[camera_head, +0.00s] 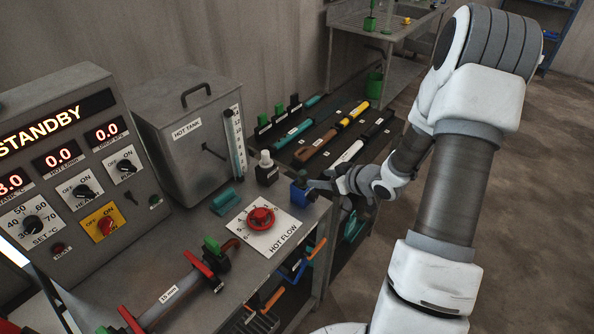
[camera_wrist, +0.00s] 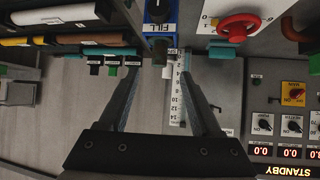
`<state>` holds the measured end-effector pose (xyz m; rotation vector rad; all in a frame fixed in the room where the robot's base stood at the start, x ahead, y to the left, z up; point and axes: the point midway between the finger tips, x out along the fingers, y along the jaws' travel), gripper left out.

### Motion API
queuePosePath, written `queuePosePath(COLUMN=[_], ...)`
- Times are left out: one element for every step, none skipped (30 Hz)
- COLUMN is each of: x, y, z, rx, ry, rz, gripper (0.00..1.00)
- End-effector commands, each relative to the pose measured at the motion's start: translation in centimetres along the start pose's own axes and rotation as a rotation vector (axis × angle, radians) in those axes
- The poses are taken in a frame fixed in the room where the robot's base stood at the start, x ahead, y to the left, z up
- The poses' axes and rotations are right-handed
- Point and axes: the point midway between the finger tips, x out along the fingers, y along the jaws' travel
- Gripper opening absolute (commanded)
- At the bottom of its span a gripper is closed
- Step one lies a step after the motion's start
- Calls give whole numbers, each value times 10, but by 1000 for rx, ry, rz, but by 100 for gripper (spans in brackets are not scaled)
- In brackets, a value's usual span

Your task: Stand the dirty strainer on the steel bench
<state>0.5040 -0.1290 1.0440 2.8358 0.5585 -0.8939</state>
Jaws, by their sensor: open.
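I cannot pick out a dirty strainer with certainty in either view. A grey steel-topped bench with a sink (camera_head: 398,17) stands at the back; I cannot tell if it is the steel bench meant. My gripper (camera_head: 314,184) is at the right corner of the near worktop, beside the blue FILL valve (camera_head: 301,194). In the wrist view my gripper (camera_wrist: 165,58) is open, its fingers spread. The FILL valve (camera_wrist: 158,28) shows at the top, in line with the gap between the fingers. I see nothing clearly held.
The near worktop (camera_head: 262,285) carries the STANDBY panel (camera_head: 75,150), hot tank (camera_head: 190,130), red hot-flow knob (camera_head: 261,218) and a 15 mm pipe (camera_head: 170,296). Dark racks (camera_head: 325,125) hold several pipe-like pieces. Floor (camera_head: 515,170) is clear at right.

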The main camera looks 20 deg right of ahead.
Motion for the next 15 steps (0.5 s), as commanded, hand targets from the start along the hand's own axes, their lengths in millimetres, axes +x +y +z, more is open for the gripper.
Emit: queuePosePath(x=[2,4,7,10,13,18,21,26,31,35,40,46,50,54,59], y=[0,0,0,0,0,-1,-1,0,0,0,0,0,0,-1,-1], z=[1,2,2,3,3,4,4,4,4,5,5,4,4,4,4], rx=[0,0,-1,-1,-2,-3,-3,-3,-2,-2,-2,-2,-3,-3,-3], ry=[-1,-1,-1,-1,-1,-1,-2,-1,0,0,0,0,0,0,1], rz=[0,-1,-1,-1,-2,-2,-2,-2,-1,-1,-2,-2,-2,-2,-2], gripper=[65,65,65,65,65,65,65,65,65,65,65,65,65,65,65])
